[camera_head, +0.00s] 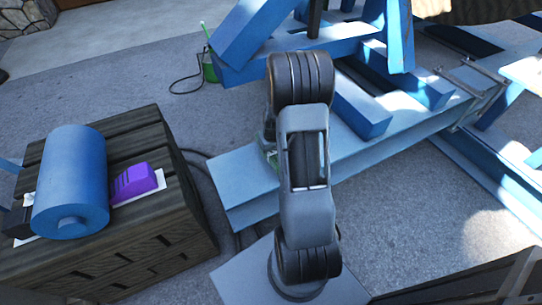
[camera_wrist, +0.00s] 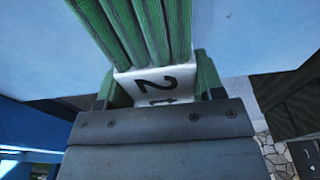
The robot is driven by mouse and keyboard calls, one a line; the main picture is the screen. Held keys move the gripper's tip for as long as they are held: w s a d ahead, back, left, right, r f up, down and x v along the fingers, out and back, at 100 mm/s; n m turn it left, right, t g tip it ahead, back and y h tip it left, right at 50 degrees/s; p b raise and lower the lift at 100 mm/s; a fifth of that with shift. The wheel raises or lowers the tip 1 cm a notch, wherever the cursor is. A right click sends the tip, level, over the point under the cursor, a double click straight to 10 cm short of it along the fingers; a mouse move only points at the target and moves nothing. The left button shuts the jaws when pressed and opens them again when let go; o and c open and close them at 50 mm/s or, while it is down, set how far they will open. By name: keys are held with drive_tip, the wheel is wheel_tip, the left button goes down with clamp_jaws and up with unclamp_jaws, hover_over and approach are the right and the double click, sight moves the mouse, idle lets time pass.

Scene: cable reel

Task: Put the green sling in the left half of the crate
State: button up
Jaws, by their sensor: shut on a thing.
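The green sling (camera_wrist: 135,25) shows in the wrist view as a bundle of ribbed green bands with a white tag (camera_wrist: 155,83) marked "2 t". My gripper (camera_wrist: 157,95) is shut on it at the tag, and the bands run up out of the frame. In the head view my arm hides most of the gripper and sling; only a bit of green (camera_head: 268,148) shows at its left, over the blue beam. A dark wooden crate (camera_head: 190,235) stands at the left of the head view. I cannot tell whether it is the task's crate.
Blue steel beams (camera_head: 245,180) fill the middle and right. A green container (camera_head: 209,68) stands behind. A dark edge (camera_head: 470,285) shows at the lower right.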

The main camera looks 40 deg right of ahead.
sight(272, 154)
drive_tip(key=shift+w+d+f+b, duration=0.15)
drive_tip(key=shift+f+b, duration=0.3)
drive_tip(key=shift+f, duration=1.25)
drive_tip(key=shift+f, duration=0.2)
drive_tip(key=o, duration=1.3)
